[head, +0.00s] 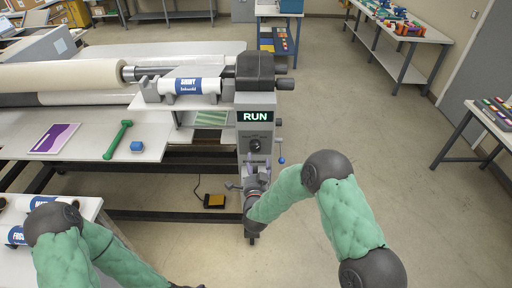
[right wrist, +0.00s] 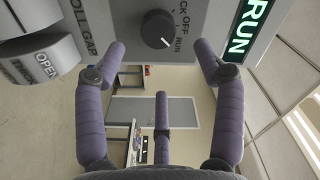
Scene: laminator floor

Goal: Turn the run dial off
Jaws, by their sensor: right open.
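The run dial (right wrist: 158,29) is a round black knob on the grey control panel. Its white pointer line is turned toward the RUN label, with OFF printed beside it. In the head view the dial (head: 254,145) sits below the lit green RUN display (head: 255,116). My right gripper (right wrist: 160,48) is open and empty, its purple fingers spread and pointing at the panel. The dial lies just beyond and between its two outer fingertips; no contact shows. My left arm comes in at the lower left of the head view; its gripper is out of the frame.
A grey OPEN roll gap control (right wrist: 45,65) stands left of the dial in the wrist view. A blue-knobbed lever (head: 281,160) sticks out at the panel's right.

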